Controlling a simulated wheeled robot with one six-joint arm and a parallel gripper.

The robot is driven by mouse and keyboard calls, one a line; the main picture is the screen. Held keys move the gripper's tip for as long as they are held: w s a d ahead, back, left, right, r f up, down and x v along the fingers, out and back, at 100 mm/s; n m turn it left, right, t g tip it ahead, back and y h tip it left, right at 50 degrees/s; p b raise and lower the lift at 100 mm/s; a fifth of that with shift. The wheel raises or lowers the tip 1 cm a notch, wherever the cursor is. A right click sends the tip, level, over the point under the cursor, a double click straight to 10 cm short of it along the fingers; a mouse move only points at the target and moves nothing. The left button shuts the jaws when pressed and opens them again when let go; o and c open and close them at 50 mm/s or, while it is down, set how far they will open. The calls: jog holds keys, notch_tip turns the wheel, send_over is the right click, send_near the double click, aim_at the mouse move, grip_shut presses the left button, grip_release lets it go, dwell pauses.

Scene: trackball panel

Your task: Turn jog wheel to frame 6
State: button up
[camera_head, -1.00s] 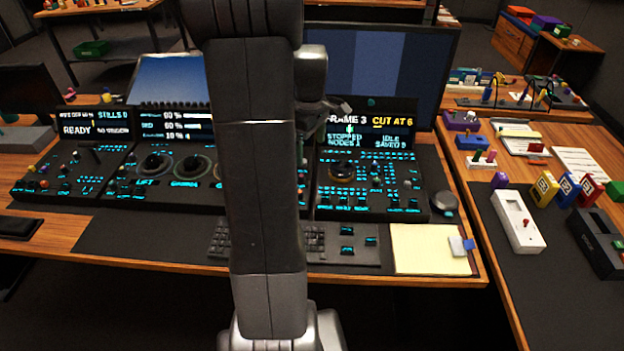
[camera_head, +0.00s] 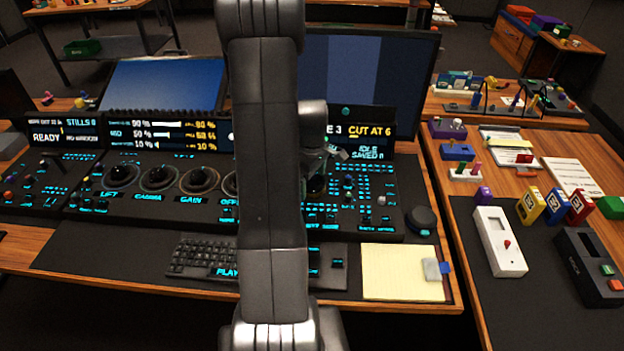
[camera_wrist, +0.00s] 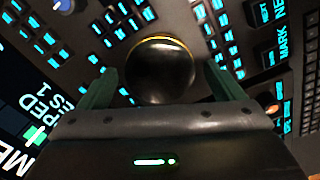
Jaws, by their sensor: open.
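The jog wheel, a dark shiny round knob with a gold rim (camera_wrist: 158,70), sits between the fingers of my gripper (camera_wrist: 162,82) in the wrist view. The fingers are open, one on each side of it. I cannot tell whether they touch it. In the head view the wheel (camera_head: 316,185) is mostly hidden by my arm and gripper (camera_head: 328,160). The frame display (camera_head: 366,140) shows "E 3" of a partly covered line, "CUT AT 6" and "IDLE".
Lit buttons (camera_head: 365,205) crowd the panel around the wheel. A round dark puck (camera_head: 420,220) sits at the panel's right. A keyboard (camera_head: 200,258) and a yellow notepad (camera_head: 400,272) lie in front. A large monitor (camera_head: 375,75) stands behind.

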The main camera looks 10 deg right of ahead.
jog(key=shift+c, duration=0.2)
jog(key=c, duration=1)
jog(key=shift+o, duration=0.2)
jog(key=shift+m, duration=0.3)
jog(key=m+b, duration=0.1)
jog(key=m, duration=0.2)
jog(key=shift+f+m, duration=0.1)
jog(key=shift+m, duration=0.2)
jog(key=m, duration=0.4)
jog(key=shift+d+m+b, duration=0.1)
jog(key=shift+m+b, duration=0.2)
jog(key=shift+b, duration=0.05)
jog(key=m, duration=0.4)
jog(key=shift+m+b, duration=0.4)
jog(key=shift+m, duration=2.1)
